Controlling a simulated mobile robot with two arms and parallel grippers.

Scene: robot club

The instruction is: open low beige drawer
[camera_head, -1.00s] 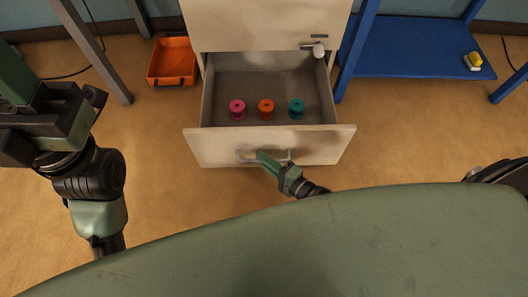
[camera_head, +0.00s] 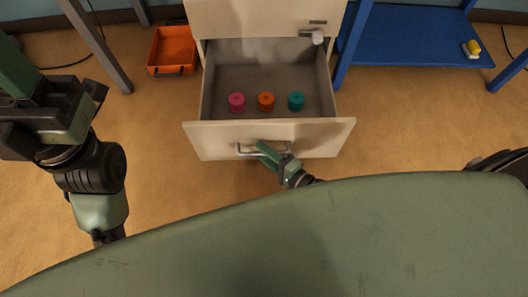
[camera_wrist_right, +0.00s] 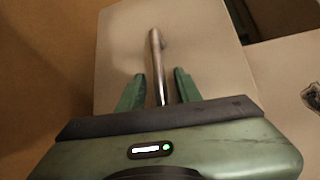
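The low beige drawer (camera_head: 225,138) is pulled well out of its cabinet in the head view, with its interior showing. Its metal bar handle (camera_head: 243,151) is on the front panel and also shows in the right wrist view (camera_wrist_right: 155,60). My right gripper (camera_head: 262,147) is at the handle. In the right wrist view, its two green fingers (camera_wrist_right: 158,82) stand on either side of the bar, with a visible gap on each side. My left arm is at the left of the head view, away from the drawer; its fingertips are not visible.
A pink spool (camera_head: 237,102), an orange spool (camera_head: 266,101) and a teal spool (camera_head: 296,101) stand in the drawer. An orange tray (camera_head: 172,50) is on the floor to the left. A blue shelf (camera_head: 415,40) stands to the right. Floor beside the drawer is clear.

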